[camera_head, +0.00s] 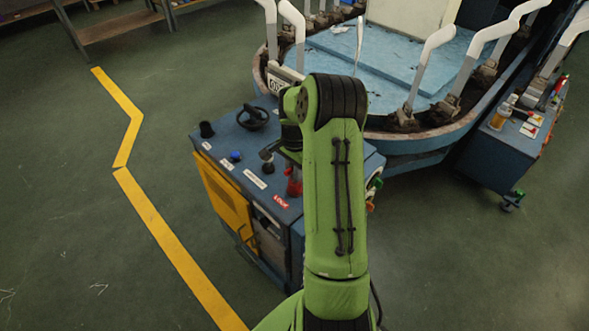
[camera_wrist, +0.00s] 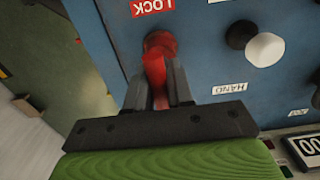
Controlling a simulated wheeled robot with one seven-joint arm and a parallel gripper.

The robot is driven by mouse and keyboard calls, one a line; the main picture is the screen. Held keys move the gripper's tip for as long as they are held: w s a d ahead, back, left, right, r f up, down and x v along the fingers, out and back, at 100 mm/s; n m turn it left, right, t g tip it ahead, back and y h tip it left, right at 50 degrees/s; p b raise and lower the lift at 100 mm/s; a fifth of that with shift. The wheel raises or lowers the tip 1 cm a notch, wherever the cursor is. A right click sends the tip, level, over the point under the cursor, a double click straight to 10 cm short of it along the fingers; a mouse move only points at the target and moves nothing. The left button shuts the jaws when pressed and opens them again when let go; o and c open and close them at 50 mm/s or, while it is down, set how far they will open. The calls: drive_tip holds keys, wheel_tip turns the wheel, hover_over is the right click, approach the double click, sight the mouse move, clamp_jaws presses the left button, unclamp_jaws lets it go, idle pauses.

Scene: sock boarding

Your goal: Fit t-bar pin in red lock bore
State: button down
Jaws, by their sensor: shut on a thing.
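In the wrist view my gripper (camera_wrist: 156,78) is shut on the red t-bar pin (camera_wrist: 154,66), with one dark finger on each side of it. Beyond the fingertips is a rounded red part (camera_wrist: 160,42) at the blue panel, below the LOCK label (camera_wrist: 153,6). The pin and this part line up and overlap, so I cannot tell where one ends or how deep the pin is. The bore's opening is hidden. In the head view, red (camera_head: 293,184) shows beside my green arm near the LOCK label (camera_head: 281,201); my fingers are hidden there.
A white knob (camera_wrist: 265,50) on a black base stands right of the pin, near the HAND label (camera_wrist: 229,88). The blue cabinet (camera_head: 222,150) also carries a black handle (camera_head: 252,118) and blue button (camera_head: 235,156). White sock forms (camera_head: 431,62) ring the machine behind. Floor at left is clear.

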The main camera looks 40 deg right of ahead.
drive_tip(key=shift+f+b, duration=0.35)
drive_tip(key=shift+f, duration=0.25)
drive_tip(key=c, duration=0.9)
unclamp_jaws()
drive_tip(key=shift+r, duration=0.1)
wheel_tip(320, 180, up, 16)
drive_tip(key=p, duration=0.3)
